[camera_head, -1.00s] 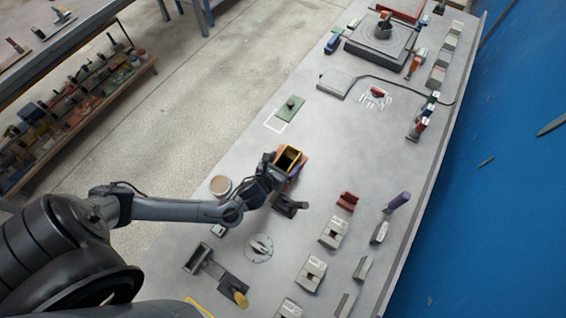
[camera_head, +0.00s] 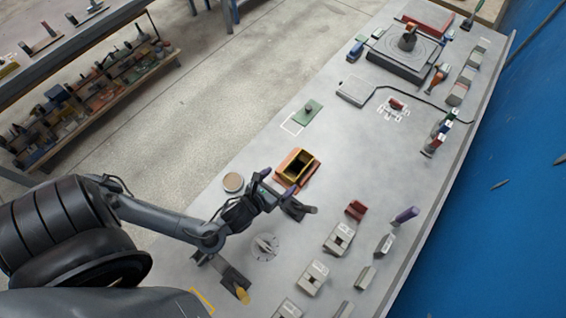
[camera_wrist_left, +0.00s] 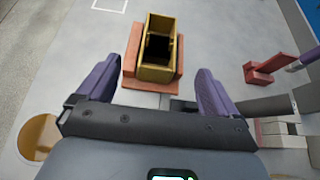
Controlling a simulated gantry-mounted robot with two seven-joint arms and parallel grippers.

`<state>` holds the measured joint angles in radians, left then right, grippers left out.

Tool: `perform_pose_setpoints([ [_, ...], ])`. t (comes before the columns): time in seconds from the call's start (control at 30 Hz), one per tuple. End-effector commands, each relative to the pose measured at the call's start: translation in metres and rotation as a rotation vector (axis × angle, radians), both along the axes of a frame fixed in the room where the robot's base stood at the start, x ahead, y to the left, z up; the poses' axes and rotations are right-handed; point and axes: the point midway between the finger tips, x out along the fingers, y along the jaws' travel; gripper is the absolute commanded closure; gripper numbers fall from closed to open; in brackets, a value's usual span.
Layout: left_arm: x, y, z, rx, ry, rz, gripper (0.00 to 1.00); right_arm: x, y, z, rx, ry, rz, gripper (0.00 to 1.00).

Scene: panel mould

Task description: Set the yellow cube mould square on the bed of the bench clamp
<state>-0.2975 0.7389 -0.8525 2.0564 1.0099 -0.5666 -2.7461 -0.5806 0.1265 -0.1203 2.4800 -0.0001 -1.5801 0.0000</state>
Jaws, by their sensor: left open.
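The yellow cube mould (camera_head: 301,166) is an open-topped box with a dark inside. It stands upright on the orange-red bed (camera_head: 281,170) of the bench clamp, and its sides look roughly in line with the bed's edges. In the left wrist view the mould (camera_wrist_left: 146,72) is straight ahead, with the bed (camera_wrist_left: 128,84) showing around its foot. My left gripper (camera_head: 278,183) is open and empty, its purple fingers apart on the near side of the mould. I see no contact with the mould. The mould's far lower side is hidden. My right gripper is not in view.
A dark clamp part (camera_head: 299,208) lies close to the right of the gripper. A round tan-topped pot (camera_head: 233,182) stands left of the bed.

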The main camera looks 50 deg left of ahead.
Motion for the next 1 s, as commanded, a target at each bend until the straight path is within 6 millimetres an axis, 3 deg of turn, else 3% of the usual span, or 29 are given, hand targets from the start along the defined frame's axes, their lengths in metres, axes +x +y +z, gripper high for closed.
perform_pose_setpoints([
  [0.17, -0.007, -0.010, 0.004, -0.112, 0.015, 0.050, 0.07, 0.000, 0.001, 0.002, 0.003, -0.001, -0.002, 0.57],
  [0.37, -0.007, -0.040, 0.005, -0.522, 0.080, 0.264, 0.07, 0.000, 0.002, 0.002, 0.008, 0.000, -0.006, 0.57],
  [0.63, -0.019, -0.076, 0.024, -1.218, 0.202, 0.829, 0.07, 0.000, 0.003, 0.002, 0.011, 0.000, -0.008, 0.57],
  [0.8, -0.035, -0.078, 0.038, -1.534, 0.217, 1.275, 0.07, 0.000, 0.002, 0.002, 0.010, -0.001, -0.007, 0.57],
  [1.0, -0.060, -0.068, 0.052, -1.738, 0.132, 1.761, 0.07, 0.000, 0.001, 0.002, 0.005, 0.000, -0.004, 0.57],
])
